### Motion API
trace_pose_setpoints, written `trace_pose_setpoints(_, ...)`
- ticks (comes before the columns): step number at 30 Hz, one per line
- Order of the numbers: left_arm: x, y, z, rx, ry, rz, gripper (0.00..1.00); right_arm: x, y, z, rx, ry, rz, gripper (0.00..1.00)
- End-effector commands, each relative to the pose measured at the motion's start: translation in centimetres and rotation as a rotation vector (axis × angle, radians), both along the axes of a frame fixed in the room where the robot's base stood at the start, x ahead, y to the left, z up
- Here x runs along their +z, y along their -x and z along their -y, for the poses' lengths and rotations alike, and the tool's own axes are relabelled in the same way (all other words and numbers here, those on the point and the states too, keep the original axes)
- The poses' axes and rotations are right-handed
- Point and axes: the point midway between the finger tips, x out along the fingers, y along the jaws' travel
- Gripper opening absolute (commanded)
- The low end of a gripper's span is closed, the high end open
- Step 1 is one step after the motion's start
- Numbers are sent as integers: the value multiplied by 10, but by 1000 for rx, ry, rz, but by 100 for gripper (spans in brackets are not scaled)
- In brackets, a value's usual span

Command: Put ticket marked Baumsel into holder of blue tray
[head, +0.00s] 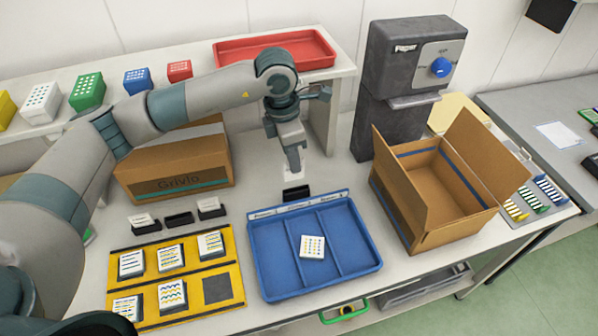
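My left gripper (293,163) points down behind the blue tray (262,267). It appears shut on a small white ticket (293,173), whose print I cannot read. The ticket is just above a black holder (296,193) at the tray's back edge; I cannot tell whether they touch. The blue tray has three compartments, labels along its back rim, and a white dotted box (312,247) in the middle compartment. My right gripper is not in view.
A yellow tray (192,256) with several patterned boxes lies to the left. Behind it stand black holders (179,219), two with white tickets. A closed carton (175,170) stands behind, an open carton (440,190) at right. A grey dispenser (405,80) stands at the back.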

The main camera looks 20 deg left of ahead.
Motion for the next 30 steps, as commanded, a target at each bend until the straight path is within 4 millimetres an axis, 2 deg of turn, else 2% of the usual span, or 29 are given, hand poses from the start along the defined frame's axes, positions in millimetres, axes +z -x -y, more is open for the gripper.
trace_pose_setpoints(5,2,-5,-5,12,-1,-2,0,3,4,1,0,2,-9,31)
trace_pose_setpoints(19,0,-5,-4,11,-1,-2,0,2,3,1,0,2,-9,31)
trace_pose_setpoints(30,-15,1,2,9,-1,-2,0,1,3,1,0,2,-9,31)
